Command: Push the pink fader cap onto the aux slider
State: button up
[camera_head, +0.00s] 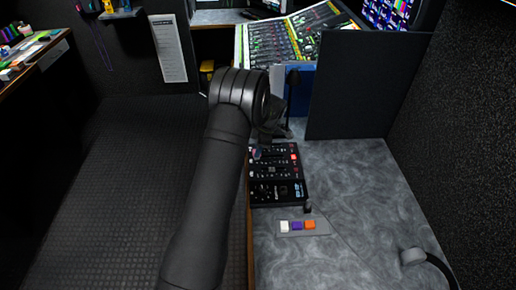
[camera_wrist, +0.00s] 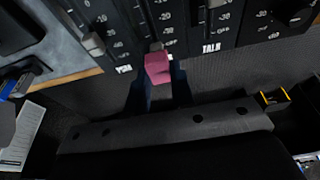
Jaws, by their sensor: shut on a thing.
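The pink fader cap (camera_wrist: 158,66) is between the two dark fingers of my gripper (camera_wrist: 158,78) in the wrist view, and the gripper is shut on it. The cap is at the near edge of the black mixer panel, in the channel between the PGM and TALK labels. A small grey slider stem (camera_wrist: 156,46) shows just beyond the cap. I cannot tell whether cap and stem touch. The cap hides that channel's label, so the aux name is not readable. In the head view, the black mixer (camera_head: 275,170) lies on the desk, and my arm hides most of the gripper.
A grey holder (camera_head: 323,232) with white (camera_head: 285,226), purple (camera_head: 297,225) and orange (camera_head: 309,224) caps lies in front of the mixer. A dark upright panel (camera_head: 365,85) stands behind. Headphones (camera_head: 415,257) lie at front right. The desk right of the mixer is clear.

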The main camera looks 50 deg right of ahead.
jog(key=shift+f, duration=1.15)
jog(key=o, duration=1)
jog(key=v, duration=0.7)
jog(key=shift+s+d+r, duration=0.1)
jog(key=shift+r, duration=0.15)
